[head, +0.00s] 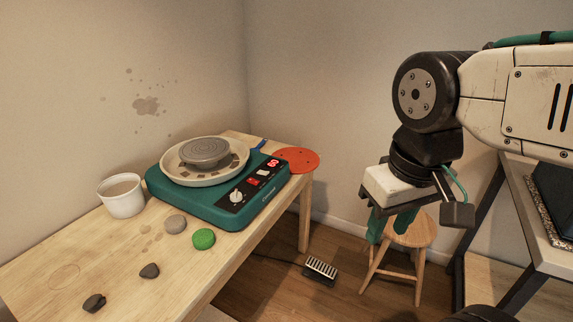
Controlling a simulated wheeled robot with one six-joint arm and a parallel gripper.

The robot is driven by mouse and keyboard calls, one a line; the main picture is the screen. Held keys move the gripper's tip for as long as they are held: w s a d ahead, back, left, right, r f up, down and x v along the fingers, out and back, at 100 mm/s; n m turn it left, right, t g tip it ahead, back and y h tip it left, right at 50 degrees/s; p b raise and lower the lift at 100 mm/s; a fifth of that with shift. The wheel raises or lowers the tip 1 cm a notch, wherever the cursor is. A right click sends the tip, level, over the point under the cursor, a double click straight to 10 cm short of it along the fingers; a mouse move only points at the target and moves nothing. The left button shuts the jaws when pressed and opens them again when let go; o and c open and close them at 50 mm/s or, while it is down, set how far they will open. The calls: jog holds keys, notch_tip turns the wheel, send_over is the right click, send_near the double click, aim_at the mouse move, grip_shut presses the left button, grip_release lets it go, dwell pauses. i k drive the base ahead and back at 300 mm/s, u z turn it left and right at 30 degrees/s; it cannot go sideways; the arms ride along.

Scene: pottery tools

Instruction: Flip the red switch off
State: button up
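The red switch (253,182) is a small rocker on the black control panel of the teal pottery wheel (180,200). It sits between a white knob (237,196) and a lit red digit display (272,163). The switch is too small to tell which way it is tilted. My gripper (388,232) hangs to the right of the wheel, beyond the table's edge, with its teal fingers pointing down. The fingers look apart, with nothing visible between them. It is well clear of the switch.
A stool (412,235) and foot pedal (321,268) stand on the floor.

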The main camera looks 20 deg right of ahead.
aim_at(249, 180)
jog(key=z, duration=0.1)
jog(key=i, duration=0.9)
jog(key=u, duration=0.3)
